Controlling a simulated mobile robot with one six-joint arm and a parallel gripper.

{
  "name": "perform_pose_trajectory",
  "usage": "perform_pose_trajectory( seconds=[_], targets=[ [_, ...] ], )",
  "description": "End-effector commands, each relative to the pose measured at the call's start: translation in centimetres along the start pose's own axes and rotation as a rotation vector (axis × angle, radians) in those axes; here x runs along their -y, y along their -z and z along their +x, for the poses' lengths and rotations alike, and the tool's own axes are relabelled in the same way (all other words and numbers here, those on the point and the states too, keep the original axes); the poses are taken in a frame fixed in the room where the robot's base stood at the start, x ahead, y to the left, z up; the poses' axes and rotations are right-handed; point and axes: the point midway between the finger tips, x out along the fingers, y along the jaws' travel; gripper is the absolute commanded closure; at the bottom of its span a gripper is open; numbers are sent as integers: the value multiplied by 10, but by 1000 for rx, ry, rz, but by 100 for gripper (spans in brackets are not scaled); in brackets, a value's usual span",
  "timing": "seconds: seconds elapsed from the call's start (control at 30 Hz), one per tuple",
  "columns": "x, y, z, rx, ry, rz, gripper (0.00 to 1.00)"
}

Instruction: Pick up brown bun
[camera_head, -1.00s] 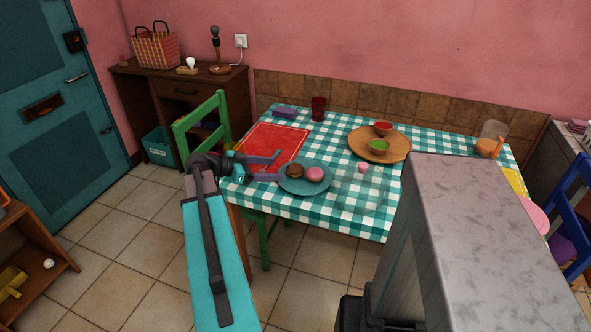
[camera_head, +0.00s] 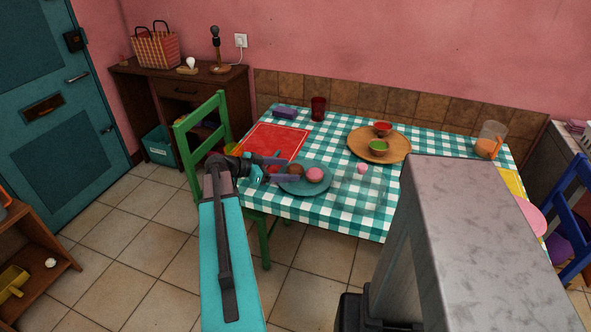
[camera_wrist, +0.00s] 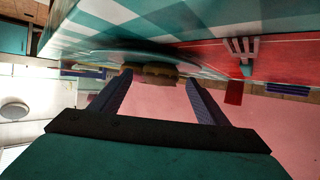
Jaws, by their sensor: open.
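The brown bun (camera_head: 296,169) sits on the blue-grey plate (camera_head: 305,187) on the checkered table, left of a pink bun (camera_head: 315,174). My gripper (camera_head: 286,169) is at the left edge of the plate in the head view, and its fingers partly hide the brown bun. In the wrist view my gripper (camera_wrist: 155,92) has its two fingers spread apart. The brown bun (camera_wrist: 160,72) shows beyond and between the fingertips, with the plate's edge (camera_wrist: 105,57) beside it. I cannot tell whether the fingers touch the bun.
A red placemat (camera_head: 275,140) lies behind my gripper. A round wooden board (camera_head: 365,151) holds a red bowl (camera_head: 383,128) and a green bowl (camera_head: 378,147). A clear glass with something pink (camera_head: 362,169) stands right of the plate. A green chair (camera_head: 190,150) is at the table's left.

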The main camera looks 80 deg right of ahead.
Motion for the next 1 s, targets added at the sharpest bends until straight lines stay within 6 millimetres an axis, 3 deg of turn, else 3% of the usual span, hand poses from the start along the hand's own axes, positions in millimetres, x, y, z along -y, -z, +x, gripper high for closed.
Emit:
perform_pose_trajectory(
  seconds=[0.23, 0.8, 1.0],
  targets=[
    [0, 1, 22, 0, -1, 0, 31],
    [0, 0, 23, 0, 0, 0, 31],
    [0, 0, 24, 0, 0, 1, 65]
  ],
)
